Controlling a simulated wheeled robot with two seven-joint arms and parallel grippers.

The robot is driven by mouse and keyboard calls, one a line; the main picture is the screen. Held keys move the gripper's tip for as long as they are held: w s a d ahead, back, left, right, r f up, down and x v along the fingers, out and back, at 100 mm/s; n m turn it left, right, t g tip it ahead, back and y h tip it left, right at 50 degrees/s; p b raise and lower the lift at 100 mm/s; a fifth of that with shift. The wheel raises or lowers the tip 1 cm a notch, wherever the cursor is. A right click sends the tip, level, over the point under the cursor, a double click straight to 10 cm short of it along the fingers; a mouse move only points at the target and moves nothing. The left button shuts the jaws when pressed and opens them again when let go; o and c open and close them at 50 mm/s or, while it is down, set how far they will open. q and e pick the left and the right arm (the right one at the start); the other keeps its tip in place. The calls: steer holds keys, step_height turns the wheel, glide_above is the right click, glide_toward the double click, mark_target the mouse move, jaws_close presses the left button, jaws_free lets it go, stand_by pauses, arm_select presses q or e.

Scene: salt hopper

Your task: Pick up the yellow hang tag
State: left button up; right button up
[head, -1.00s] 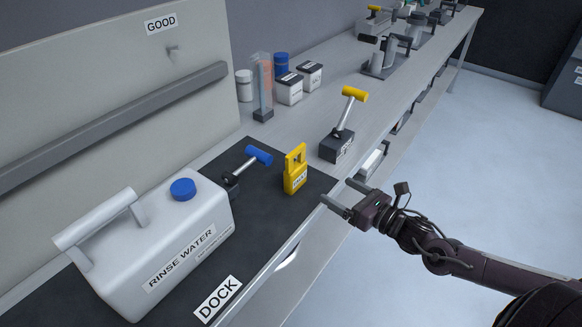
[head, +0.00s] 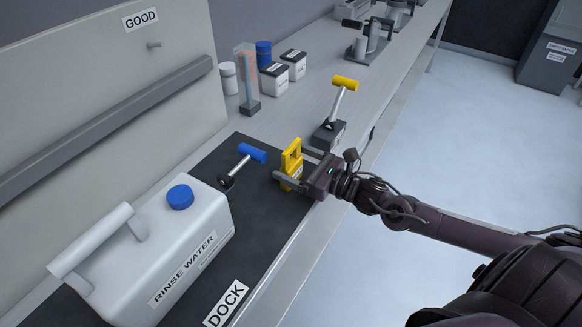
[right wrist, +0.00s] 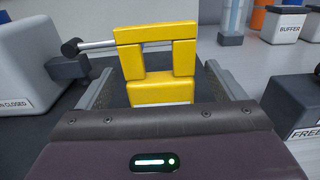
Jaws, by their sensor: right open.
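The yellow hang tag (head: 291,161) stands upright on the dark mat, near the bench's front edge. It has an open loop at its top, and in the right wrist view the tag (right wrist: 160,90) stands straight ahead. My right gripper (head: 289,165) is open, with one finger on each side of the tag. In the right wrist view my right gripper's fingers (right wrist: 160,88) flank the tag with gaps on both sides. Its lower part is hidden behind the gripper body. My left gripper is not in view.
A blue-handled lever (head: 252,153) stands just left of the tag. A yellow-handled lever (head: 344,84) on a dark block is behind it. A white rinse water jug (head: 150,260) fills the front left. Small jars (head: 274,80) stand farther back. A DOCK label (head: 226,304) lies in front.

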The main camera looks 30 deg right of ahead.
steer(key=shift+x, duration=1.55)
steer(key=shift+r, duration=0.1)
steer(key=c, duration=1.1)
